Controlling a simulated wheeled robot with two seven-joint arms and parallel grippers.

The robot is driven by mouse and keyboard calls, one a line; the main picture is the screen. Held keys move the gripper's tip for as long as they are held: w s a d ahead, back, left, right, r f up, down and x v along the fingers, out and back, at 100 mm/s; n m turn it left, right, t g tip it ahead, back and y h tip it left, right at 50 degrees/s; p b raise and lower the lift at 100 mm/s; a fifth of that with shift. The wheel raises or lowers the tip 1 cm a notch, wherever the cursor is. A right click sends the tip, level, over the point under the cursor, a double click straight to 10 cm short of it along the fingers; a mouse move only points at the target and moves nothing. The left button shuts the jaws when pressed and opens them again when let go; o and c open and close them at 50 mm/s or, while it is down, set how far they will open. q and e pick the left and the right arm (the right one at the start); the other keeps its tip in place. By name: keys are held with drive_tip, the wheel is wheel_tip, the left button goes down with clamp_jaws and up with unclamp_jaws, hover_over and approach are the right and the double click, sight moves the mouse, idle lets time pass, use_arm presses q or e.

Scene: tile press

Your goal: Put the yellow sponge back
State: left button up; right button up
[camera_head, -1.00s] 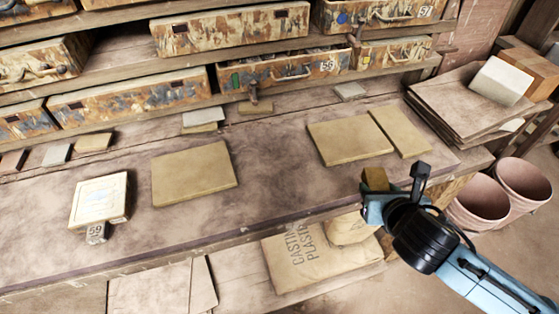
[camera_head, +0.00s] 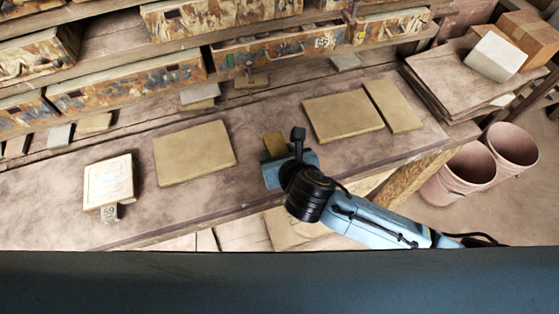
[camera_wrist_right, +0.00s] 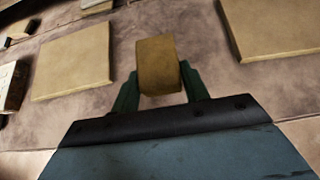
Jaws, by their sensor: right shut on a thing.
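The yellow sponge (camera_head: 274,144) is a small brownish-yellow block. My right gripper (camera_head: 277,156) is shut on it, over the bench between two flat tan slabs. In the right wrist view the sponge (camera_wrist_right: 157,62) stands up between the two dark green fingers of my right gripper (camera_wrist_right: 158,88). A strip of bench shows beyond it, and I cannot tell its exact height above the bench. My left gripper is not in view.
A large tan slab (camera_head: 195,152) lies to the left, and another slab (camera_head: 342,115) with a narrower one (camera_head: 393,105) to the right. A pale square tile (camera_head: 108,181) sits at the left. Drawers (camera_head: 283,50) line the back. Pink buckets (camera_head: 463,169) stand at the right.

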drive_tip(key=shift+f, duration=0.75)
wheel_tip(320, 180, down, 2)
drive_tip(key=shift+f+b, duration=0.25)
drive_tip(key=shift+b, duration=0.1)
drive_tip(key=shift+f, duration=0.25)
drive_tip(key=shift+f, duration=0.15)
drive_tip(key=o, duration=0.9)
